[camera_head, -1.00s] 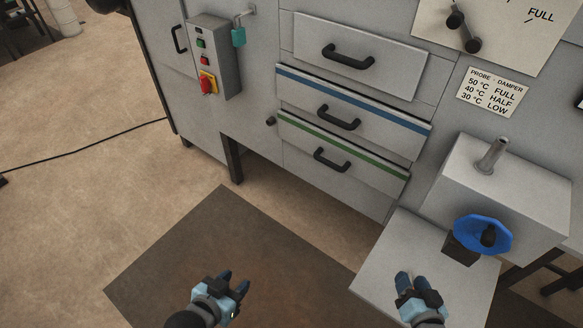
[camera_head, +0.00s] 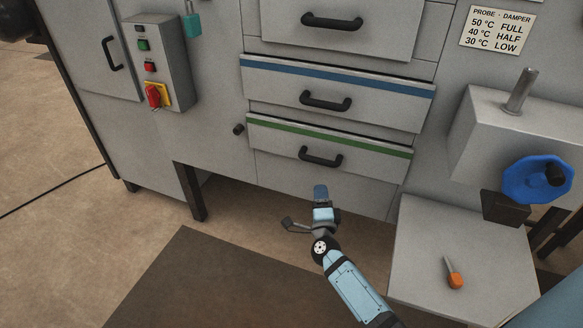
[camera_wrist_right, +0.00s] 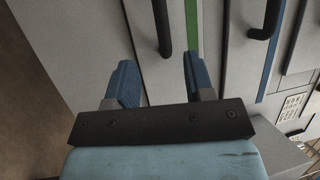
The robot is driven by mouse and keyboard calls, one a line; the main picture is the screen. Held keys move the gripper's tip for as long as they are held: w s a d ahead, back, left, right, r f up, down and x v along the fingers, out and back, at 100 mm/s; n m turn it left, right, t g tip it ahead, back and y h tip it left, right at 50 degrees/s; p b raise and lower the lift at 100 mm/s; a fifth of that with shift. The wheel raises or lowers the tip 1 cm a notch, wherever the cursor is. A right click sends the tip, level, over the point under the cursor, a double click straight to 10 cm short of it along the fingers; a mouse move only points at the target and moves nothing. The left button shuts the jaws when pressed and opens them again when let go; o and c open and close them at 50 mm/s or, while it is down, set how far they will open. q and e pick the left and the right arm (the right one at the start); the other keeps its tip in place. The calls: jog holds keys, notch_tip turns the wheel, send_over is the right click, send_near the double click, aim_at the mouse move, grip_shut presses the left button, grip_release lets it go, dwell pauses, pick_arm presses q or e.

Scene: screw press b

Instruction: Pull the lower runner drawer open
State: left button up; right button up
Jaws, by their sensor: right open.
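The lower drawer (camera_head: 273,142) is a grey front with a green stripe along its top edge and a black bar handle (camera_head: 321,161). The handle is ahead of the fingertips. My left gripper is not in view.
A blue-striped drawer (camera_head: 262,86) with its own handle is directly above. A grey side table (camera_head: 430,245) with an orange-handled tool (camera_head: 454,275) stands at right, below a blue handwheel (camera_head: 530,182). A control box (camera_head: 160,62) is at left.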

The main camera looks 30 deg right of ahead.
aim_at(317, 160)
jog(key=b+x, duration=0.2)
jog(key=x, duration=1.1)
jog(key=shift+w+d+r, duration=0.15)
jog(key=shift+w+d, duration=0.05)
grip_shut()
